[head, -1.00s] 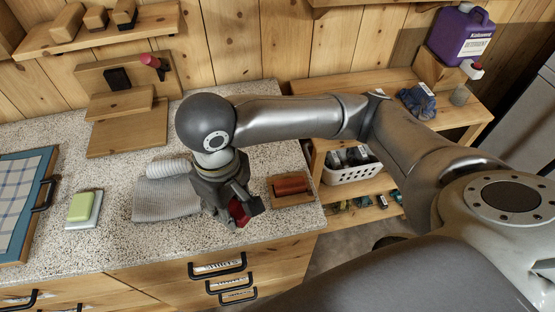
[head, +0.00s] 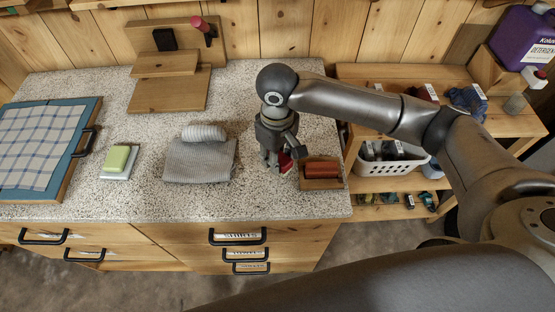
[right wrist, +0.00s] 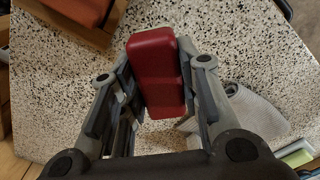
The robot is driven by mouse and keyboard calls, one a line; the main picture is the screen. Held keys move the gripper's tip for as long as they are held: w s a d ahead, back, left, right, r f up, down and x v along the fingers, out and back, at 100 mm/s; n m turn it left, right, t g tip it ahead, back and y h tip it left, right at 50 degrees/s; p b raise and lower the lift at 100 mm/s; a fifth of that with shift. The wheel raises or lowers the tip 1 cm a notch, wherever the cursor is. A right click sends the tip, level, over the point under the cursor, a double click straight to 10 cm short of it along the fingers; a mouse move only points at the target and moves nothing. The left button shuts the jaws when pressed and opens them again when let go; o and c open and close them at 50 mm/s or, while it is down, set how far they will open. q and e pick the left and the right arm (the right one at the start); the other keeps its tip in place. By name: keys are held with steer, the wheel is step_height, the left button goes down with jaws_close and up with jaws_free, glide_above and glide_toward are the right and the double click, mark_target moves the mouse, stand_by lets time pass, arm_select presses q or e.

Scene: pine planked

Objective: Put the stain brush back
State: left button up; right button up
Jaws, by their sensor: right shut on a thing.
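My right gripper (head: 278,163) is shut on a red, rounded block-like thing, which I take to be the stain brush (right wrist: 157,70). The brush also shows at the fingertips in the head view (head: 285,161); no bristles can be made out. The gripper points down over the speckled counter (head: 150,205), between the grey folded towel and a small wooden tray (head: 322,185). A dark red roll-shaped thing (head: 322,170) lies on that tray. Whether the brush touches the counter I cannot tell. My left gripper is not in view.
A stepped wooden stand (head: 165,92) at the back has a black block (head: 165,39) and a red-handled thing (head: 201,24). The grey towel (head: 200,162), a green sponge (head: 118,158) and a checked cloth board (head: 40,145) lie leftward. A white basket (head: 390,168) stands on the right shelf.

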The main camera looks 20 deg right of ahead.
steer(key=shift+w+f, duration=0.2)
steer(key=shift+f, duration=0.05)
step_height(320, 180, down, 3)
steer(key=shift+w+d+p, duration=0.15)
steer(key=shift+p, duration=0.5)
steer(key=shift+f, duration=0.25)
steer(key=shift+f, duration=0.15)
steer(key=o, duration=0.9)
step_height(320, 180, up, 12)
steer(key=shift+r+b, duration=0.2)
steer(key=shift+b, duration=0.9)
